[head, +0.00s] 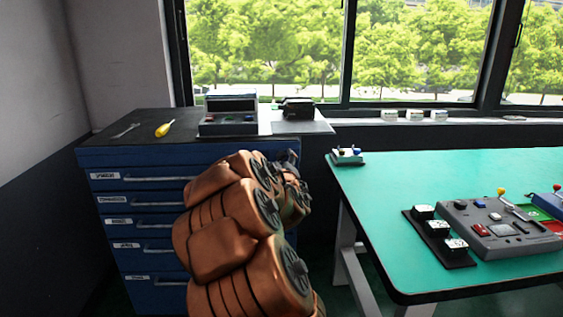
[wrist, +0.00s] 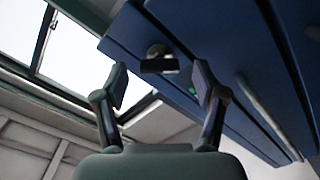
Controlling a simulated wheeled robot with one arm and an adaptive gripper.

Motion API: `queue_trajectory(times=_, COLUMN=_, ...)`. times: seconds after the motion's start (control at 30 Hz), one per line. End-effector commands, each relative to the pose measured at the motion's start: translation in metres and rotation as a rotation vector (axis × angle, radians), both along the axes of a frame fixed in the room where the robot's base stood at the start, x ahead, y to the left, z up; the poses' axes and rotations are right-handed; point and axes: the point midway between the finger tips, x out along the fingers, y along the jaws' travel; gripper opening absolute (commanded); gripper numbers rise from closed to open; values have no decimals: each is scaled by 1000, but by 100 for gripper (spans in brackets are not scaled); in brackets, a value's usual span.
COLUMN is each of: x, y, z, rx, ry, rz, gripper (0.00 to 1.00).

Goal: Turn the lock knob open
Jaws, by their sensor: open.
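The blue drawer cabinet (head: 130,225) stands at the left in the head view, with its blue front also in the wrist view (wrist: 225,45). In the wrist view a small rounded metallic part with a dark flat edge (wrist: 158,62) sits on that front, which looks like the lock knob; its setting cannot be told. My gripper (wrist: 160,84) is open and empty, its two fingers on either side of that part in the picture. I cannot tell any contact. In the head view my arm hides the cabinet's right side, the knob and most of my gripper.
A yellow-handled tool (head: 165,128), a wrench (head: 126,131) and a grey device (head: 228,115) lie on the cabinet top. A green table (head: 375,210) with a grey control box (head: 490,225) stands at the right. A gap separates cabinet and table.

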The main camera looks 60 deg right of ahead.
Motion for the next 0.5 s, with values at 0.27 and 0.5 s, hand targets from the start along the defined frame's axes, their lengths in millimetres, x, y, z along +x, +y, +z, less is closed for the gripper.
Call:
queue_trajectory(times=0.27, x=10, y=-11, z=2, rx=-4, ry=-3, rz=2, gripper=71)
queue_trajectory(times=0.5, x=10, y=-11, z=2, rx=-2, ry=-2, rz=1, gripper=68)
